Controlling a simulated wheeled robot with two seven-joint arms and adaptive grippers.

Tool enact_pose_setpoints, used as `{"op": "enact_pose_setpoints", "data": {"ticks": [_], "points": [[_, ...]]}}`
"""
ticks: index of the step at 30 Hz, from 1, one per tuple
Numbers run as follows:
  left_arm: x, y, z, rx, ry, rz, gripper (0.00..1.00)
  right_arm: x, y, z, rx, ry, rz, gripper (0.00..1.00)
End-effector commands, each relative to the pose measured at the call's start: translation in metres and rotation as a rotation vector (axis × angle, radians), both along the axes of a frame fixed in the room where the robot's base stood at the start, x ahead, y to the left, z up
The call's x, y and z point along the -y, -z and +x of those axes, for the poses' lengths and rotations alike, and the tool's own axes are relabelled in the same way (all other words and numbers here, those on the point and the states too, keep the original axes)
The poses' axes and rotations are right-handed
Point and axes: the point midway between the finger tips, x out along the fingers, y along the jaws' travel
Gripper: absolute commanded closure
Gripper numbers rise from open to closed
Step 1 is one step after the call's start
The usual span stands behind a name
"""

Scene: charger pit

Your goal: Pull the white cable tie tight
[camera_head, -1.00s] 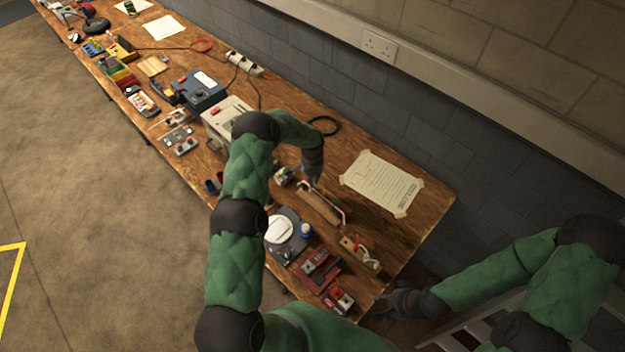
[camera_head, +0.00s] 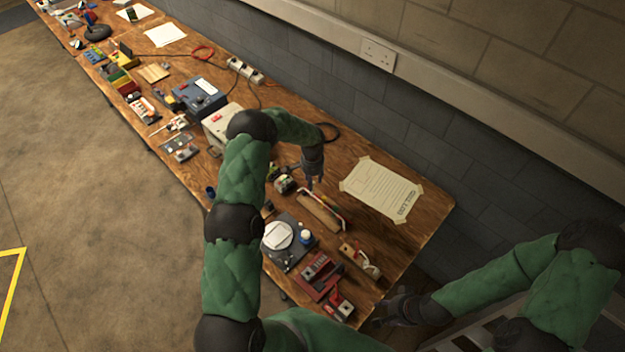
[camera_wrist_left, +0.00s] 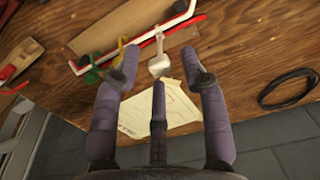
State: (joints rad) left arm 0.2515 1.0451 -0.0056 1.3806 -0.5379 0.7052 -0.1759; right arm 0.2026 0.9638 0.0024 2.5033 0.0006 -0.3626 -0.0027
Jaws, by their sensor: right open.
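A pale cable tie (camera_wrist_left: 158,36) loops around a red-and-white bar (camera_wrist_left: 120,52) in the left wrist view, with a pale flat end (camera_wrist_left: 159,65) hanging toward my fingers. The bar lies along a wooden block (camera_head: 320,212) on the bench. The tie is too small to make out in the head view. My left gripper (camera_head: 315,184) is above the bench at the far end of the block. Its fingers (camera_wrist_left: 163,80) are spread around the pale end, with no clear grip on it. My right gripper (camera_head: 388,306) is open and empty off the bench's right edge.
A taped paper sheet (camera_head: 382,190) lies right of the block. A grey device with a white disc (camera_head: 279,236), red tools (camera_head: 318,270) and a wooden plane (camera_head: 360,262) sit nearer me. A black cable coil (camera_wrist_left: 287,88) lies near the wall.

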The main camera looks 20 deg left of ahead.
Motion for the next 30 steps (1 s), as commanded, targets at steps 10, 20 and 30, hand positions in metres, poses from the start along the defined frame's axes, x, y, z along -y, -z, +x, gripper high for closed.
{"op": "enact_pose_setpoints", "data": {"ticks": [10,20,30], "points": [[0.0,-0.023,0.002,0.004,0.0,0.001,0.57,0.0,0.0,0.0,0.0,0.0,0.0,0.58],[0.0,-0.087,0.001,0.003,-0.001,0.0,0.57,0.0,0.0,0.0,0.0,0.0,0.0,0.58],[0.0,-0.119,0.0,-0.001,0.001,-0.001,0.57,0.0,0.0,0.0,0.0,0.0,0.0,0.58]]}}
